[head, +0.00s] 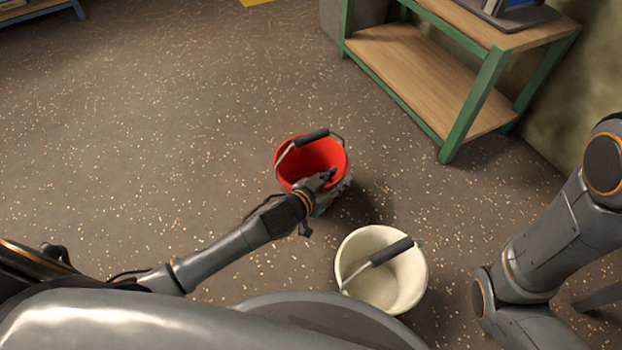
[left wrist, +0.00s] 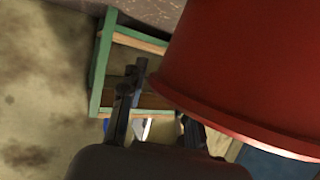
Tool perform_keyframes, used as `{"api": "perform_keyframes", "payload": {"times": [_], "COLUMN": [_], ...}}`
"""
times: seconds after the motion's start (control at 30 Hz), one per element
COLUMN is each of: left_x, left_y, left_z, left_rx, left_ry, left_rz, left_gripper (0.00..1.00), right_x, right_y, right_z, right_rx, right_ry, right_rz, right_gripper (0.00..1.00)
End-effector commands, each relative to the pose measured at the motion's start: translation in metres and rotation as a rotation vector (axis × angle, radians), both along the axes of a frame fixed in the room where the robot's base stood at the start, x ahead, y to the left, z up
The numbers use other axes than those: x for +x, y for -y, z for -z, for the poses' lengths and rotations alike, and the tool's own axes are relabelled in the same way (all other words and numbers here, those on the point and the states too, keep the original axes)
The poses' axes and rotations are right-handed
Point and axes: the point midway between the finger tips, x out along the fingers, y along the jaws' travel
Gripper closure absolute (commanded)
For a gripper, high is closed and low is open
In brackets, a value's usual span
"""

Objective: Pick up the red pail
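The red pail (head: 309,156) stands upright on the floor in the head view, its black-gripped handle tipped toward the far side. My left gripper (head: 330,181) is at the near right side of its rim, with a finger showing against the red. In the left wrist view the pail's red wall (left wrist: 240,70) fills the upper right. The fingers of my left gripper (left wrist: 160,98) are spread apart there; one finger's tip is hidden behind the pail. I cannot tell whether they touch it. My right gripper is out of view.
A cream pail (head: 382,270) with a black-gripped handle stands close by, nearer me and to the right. A green-framed wooden bench (head: 430,85) stands at the back right. The speckled floor to the left is open.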

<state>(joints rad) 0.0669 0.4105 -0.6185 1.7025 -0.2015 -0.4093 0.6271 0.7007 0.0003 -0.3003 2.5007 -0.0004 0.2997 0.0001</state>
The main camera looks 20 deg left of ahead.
Motion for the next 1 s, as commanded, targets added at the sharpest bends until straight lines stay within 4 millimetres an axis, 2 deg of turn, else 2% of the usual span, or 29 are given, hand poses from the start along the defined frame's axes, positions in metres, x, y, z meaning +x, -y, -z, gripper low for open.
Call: {"api": "perform_keyframes", "payload": {"times": [0.27, 0.4, 0.43, 1.0], "left_x": [0.0030, 0.0029, 0.0028, 0.0022], "left_y": [0.0013, 0.0014, 0.0013, 0.0020], "left_z": [0.0002, 0.0001, 0.0001, -0.0010], "left_rx": [-0.001, 0.000, 0.000, -0.004], "left_ry": [0.000, 0.001, 0.001, -0.002], "left_rz": [0.000, 0.000, 0.000, 0.000], "left_gripper": [0.69, 0.97, 1.00, 1.00], "right_x": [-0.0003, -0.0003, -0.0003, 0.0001], "right_y": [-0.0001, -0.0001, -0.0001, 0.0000], "right_z": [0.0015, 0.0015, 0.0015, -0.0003], "right_rx": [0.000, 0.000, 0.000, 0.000], "right_ry": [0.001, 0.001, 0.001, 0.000], "right_rz": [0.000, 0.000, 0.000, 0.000], "right_gripper": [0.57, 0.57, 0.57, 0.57]}}
